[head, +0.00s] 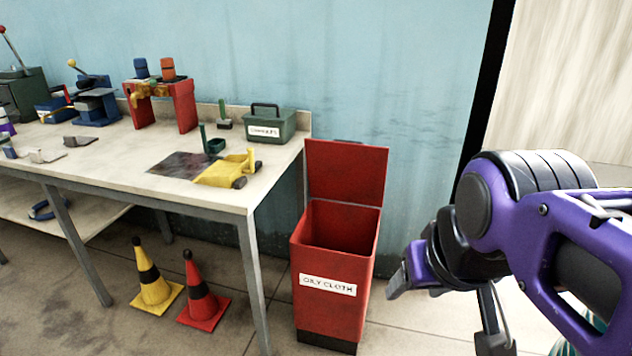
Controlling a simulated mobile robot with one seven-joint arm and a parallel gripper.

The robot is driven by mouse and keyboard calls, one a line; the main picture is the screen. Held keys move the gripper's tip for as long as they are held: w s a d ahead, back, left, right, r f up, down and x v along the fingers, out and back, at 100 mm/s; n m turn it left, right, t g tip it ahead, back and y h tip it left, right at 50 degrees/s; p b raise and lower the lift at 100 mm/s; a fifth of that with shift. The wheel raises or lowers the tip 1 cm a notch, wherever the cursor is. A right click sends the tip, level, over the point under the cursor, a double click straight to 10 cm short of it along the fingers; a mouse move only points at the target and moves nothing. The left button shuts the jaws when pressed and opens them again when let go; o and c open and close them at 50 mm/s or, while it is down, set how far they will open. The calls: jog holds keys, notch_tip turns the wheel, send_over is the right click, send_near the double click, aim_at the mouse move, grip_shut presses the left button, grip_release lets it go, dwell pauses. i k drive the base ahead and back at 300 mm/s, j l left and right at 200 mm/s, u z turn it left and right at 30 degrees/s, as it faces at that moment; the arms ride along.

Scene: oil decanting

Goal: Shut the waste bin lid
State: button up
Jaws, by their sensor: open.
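The red waste bin (334,310), labelled "OILY CLOTH", stands on the floor at the right end of the workbench. Its lid (345,174) is open and stands upright at the back of the bin, close to the wall. The bin's mouth is uncovered, and I see only its red inner walls, not its bottom. My gripper (445,305) is to the right of the bin in the picture, apart from it and from the lid. It is open with nothing visible between its fingers.
The workbench (120,165) holds a green box (270,125), a yellow tool (226,172), a dark cloth (185,165) and a red stand (187,105). A yellow cone (150,285) and a red cone (202,305) stand left of the bin. The wall (420,90) is close behind the lid.

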aim_at(350, 171)
jog(key=k, duration=0.2)
jog(key=i+j, duration=0.1)
jog(key=i, duration=0.45)
jog(key=i+j+z, duration=0.1)
jog(key=i, duration=0.45)
